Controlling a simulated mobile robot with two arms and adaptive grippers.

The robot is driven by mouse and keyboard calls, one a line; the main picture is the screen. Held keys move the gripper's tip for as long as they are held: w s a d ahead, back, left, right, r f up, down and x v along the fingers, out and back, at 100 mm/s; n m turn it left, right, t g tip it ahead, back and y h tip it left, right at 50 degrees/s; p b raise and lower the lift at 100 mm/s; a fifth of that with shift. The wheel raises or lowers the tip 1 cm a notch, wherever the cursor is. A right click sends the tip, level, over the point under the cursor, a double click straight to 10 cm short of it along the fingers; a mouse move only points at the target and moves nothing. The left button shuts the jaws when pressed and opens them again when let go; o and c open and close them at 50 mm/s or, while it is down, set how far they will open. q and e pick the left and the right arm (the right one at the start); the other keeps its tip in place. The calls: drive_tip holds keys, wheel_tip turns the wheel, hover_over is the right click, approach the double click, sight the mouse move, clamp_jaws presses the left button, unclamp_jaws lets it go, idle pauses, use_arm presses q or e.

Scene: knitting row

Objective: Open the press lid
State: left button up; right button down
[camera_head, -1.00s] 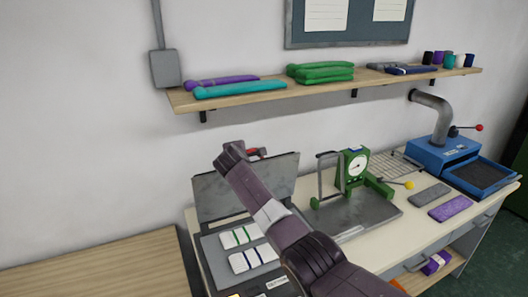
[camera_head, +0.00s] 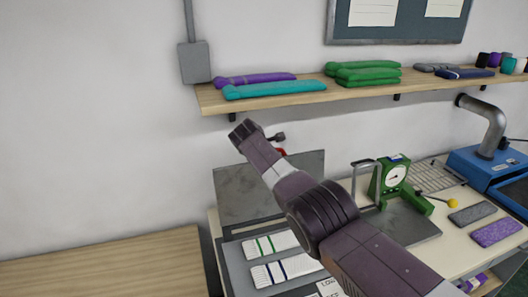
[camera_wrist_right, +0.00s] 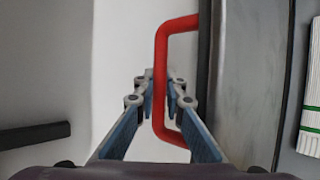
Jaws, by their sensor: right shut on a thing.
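The press lid (camera_head: 232,195) is a grey metal panel standing raised, nearly upright, at the back of the press bed (camera_head: 235,268). A red handle (camera_wrist_right: 160,75) stands out from the lid's edge in the right wrist view; a bit of it (camera_head: 282,152) shows in the head view. My right gripper (camera_wrist_right: 160,92) is shut around the handle's bar, with its fingers on both sides. In the head view my right arm crosses in front and hides part of the lid and bed. My left gripper is not in view.
Striped white knit pieces (camera_head: 283,269) lie on the bed. A green gauge device (camera_head: 393,178) stands to the right, with a blue machine (camera_head: 487,168) beyond. A wooden shelf (camera_head: 310,95) with knitwear is on the wall above. A wooden tabletop (camera_head: 100,265) at left is bare.

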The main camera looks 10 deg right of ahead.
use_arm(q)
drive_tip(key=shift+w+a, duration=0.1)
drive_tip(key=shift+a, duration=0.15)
